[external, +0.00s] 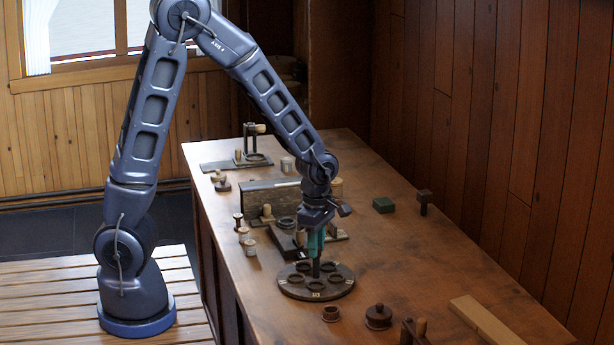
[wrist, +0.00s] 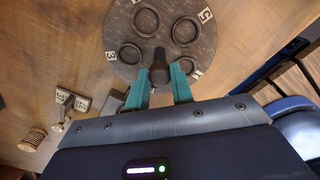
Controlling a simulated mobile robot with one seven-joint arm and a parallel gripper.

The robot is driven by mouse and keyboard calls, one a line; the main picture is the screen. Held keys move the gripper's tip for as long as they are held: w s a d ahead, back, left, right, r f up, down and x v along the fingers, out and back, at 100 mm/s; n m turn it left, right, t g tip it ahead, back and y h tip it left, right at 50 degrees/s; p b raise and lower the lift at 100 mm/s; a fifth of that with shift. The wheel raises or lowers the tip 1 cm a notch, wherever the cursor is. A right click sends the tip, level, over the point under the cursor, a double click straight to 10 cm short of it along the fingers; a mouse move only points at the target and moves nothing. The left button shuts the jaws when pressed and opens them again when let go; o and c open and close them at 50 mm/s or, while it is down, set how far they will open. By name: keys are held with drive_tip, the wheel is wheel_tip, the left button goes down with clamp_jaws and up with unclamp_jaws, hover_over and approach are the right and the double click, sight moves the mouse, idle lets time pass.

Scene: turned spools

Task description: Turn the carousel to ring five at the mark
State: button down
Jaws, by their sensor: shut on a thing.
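The carousel is a round dark disc (external: 338,290) on the bench with several ring-shaped seats and small pale number labels. It fills the top middle of the wrist view (wrist: 185,57). A label reading 5 (wrist: 206,14) is at its upper right there; one that looks like 3 (wrist: 110,56) is at its left. My gripper (external: 316,260) points down over the disc's middle. Its green fingers (wrist: 160,84) are shut on the dark central knob (wrist: 160,72). The part of the disc under the gripper is hidden. I cannot pick out the fixed mark.
A long dark block (external: 262,198) and several spools stand behind and left. Bench right of the carousel is clear.

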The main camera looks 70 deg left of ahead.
drive_tip(key=n, duration=0.5)
drive_tip(key=shift+n, duration=0.3)
drive_tip(key=n, duration=0.5)
drive_tip(key=shift+n, duration=2.9)
drive_tip(key=shift+d+n, duration=0.1)
drive_tip(key=shift+n, duration=2.6)
drive_tip(key=c, duration=1.2)
unclamp_jaws()
wheel_tip(320, 180, up, 11)
drive_tip(key=shift+f, duration=0.15)
